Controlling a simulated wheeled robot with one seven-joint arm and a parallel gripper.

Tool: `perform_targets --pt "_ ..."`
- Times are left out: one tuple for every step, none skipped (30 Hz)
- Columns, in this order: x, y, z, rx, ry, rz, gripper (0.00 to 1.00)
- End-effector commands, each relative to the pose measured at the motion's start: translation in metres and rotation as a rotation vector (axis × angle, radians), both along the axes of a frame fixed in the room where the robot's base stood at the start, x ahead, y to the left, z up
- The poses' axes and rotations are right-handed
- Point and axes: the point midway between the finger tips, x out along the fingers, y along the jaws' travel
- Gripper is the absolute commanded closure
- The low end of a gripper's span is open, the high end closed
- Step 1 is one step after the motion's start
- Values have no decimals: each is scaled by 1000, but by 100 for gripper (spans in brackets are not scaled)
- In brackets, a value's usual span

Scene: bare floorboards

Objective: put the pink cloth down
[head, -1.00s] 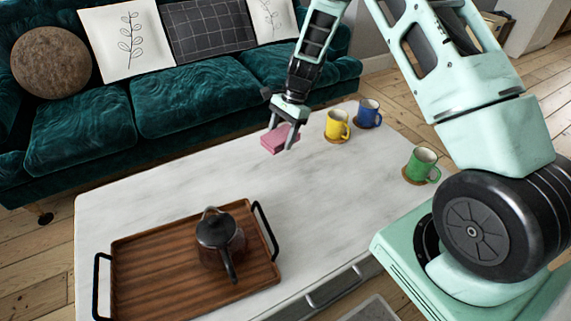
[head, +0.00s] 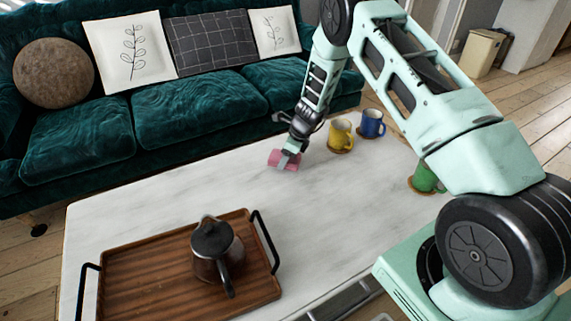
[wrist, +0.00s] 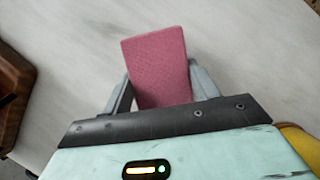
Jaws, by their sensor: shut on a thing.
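The pink cloth (head: 278,159) is a small folded block at the far side of the white marble-look table (head: 190,187). My gripper (head: 288,158) is shut on it, low over the tabletop. In the wrist view the cloth (wrist: 158,68) stands out between the two grey fingers (wrist: 160,92) and hides part of the table behind it. I cannot tell whether the cloth touches the table.
A yellow mug (head: 340,135), a blue mug (head: 371,123) and a green mug (head: 424,178) stand on coasters to the right. A wooden tray (head: 130,285) with a dark kettle (head: 214,245) is at the near left. A green sofa (head: 200,105) stands behind. The table's middle is clear.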

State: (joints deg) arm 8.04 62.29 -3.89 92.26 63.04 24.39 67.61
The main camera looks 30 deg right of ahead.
Motion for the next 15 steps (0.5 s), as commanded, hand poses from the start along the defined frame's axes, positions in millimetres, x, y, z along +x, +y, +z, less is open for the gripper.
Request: perform_targets --pt "-1 0 -11 1 3 -1 69" --pt "-1 0 -16 2 3 -2 69" --pt "-1 0 -21 1 3 -2 69" --pt "-1 0 -24 1 3 -1 69" --pt "-1 0 -25 0 2 -1 69" --pt "-1 0 -26 0 2 -1 69" --pt "0 0 -25 0 1 -1 69" --pt "0 0 -25 -1 1 0 69" --pt "0 0 -25 -1 1 0 69" --pt "0 0 -25 -1 1 0 69" --pt "0 0 -25 -1 1 0 69" --pt "0 0 -25 0 1 0 69" --pt "0 0 -25 0 1 0 69" --pt "0 0 -26 0 2 -1 69" --pt "0 0 -28 0 2 -1 69"
